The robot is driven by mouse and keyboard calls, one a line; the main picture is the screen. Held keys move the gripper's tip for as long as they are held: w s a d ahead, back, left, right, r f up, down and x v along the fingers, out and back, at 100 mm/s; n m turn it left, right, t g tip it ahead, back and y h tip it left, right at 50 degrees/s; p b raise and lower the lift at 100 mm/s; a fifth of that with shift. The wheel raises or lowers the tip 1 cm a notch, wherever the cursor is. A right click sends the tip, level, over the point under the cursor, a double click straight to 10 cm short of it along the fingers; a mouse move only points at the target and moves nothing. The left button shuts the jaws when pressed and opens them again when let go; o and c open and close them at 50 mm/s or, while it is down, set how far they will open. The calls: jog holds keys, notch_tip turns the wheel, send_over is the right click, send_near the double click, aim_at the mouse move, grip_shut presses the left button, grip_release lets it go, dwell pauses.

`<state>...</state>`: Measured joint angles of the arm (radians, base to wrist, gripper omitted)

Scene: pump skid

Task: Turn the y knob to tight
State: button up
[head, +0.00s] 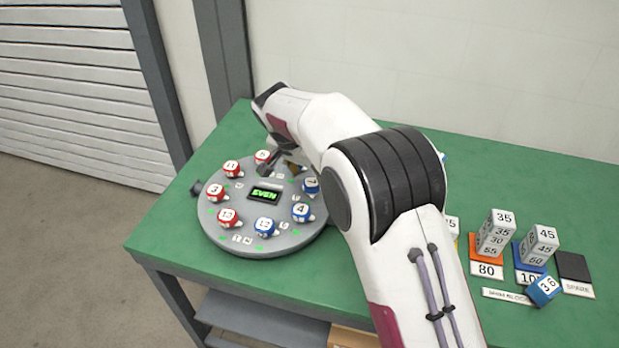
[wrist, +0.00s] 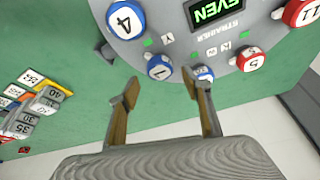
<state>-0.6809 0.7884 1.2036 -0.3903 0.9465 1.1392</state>
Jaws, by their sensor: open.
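A round grey disc (head: 250,240) sits on the green table, with a dark display (head: 265,194) reading EVEN. Red and blue numbered knobs ring it: a red one (head: 214,191) reads 3, a blue one (head: 302,212) reads 4. My gripper (wrist: 161,77) is open and empty, over the disc's far edge. In the wrist view a blue knob (wrist: 160,66) appears between the fingertips; contact cannot be told. Another blue-and-white knob (wrist: 204,72) is partly behind the right finger. In the head view my arm hides this area.
Number blocks (head: 497,232) stand on coloured pads to the right, with a tilted blue block (head: 543,290) in front. A black SPARE pad (head: 573,267) is empty. The green table (head: 190,240) is clear left of the disc. A shuttered wall is at the left.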

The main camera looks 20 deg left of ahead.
jog(key=s+a, duration=0.1)
jog(key=s, duration=0.3)
jog(key=s+a, duration=0.1)
jog(key=s, duration=0.3)
jog(key=s+a+r, duration=0.1)
jog(key=s, duration=0.3)
jog(key=shift+a, duration=0.1)
jog(key=shift+m+g, duration=0.5)
jog(key=shift+m, duration=0.2)
jog(key=w+d, duration=0.2)
jog(key=d, duration=0.1)
jog(key=w+d, duration=0.5)
jog(key=shift+w+d+f, duration=0.1)
jog(key=shift+w+d, duration=0.05)
jog(key=shift+d, duration=0.25)
jog(key=shift+w+d+n+y, duration=0.4)
jog(key=shift+w+n+y, duration=0.1)
jog(key=shift+w+a+r+n+g+y, duration=0.15)
jog(key=shift+w+a+r+n+y, duration=0.45)
jog(key=shift+n, duration=1.75)
jog(key=shift+w+a+r+n+g+y, duration=0.1)
jog(key=shift+w+a+r+n+y, duration=0.45)
jog(key=shift+n, duration=1.75)
jog(key=shift+w+a+r+n+g+y, duration=0.15)
jog(key=shift+w+a+r+n+y, duration=0.4)
jog(key=shift+n, duration=1.8)
jog(key=shift+w+d+f, duration=0.1)
jog(key=shift+d+f, duration=0.1)
jog(key=shift+f, duration=0.05)
jog(key=shift+f, duration=0.1)
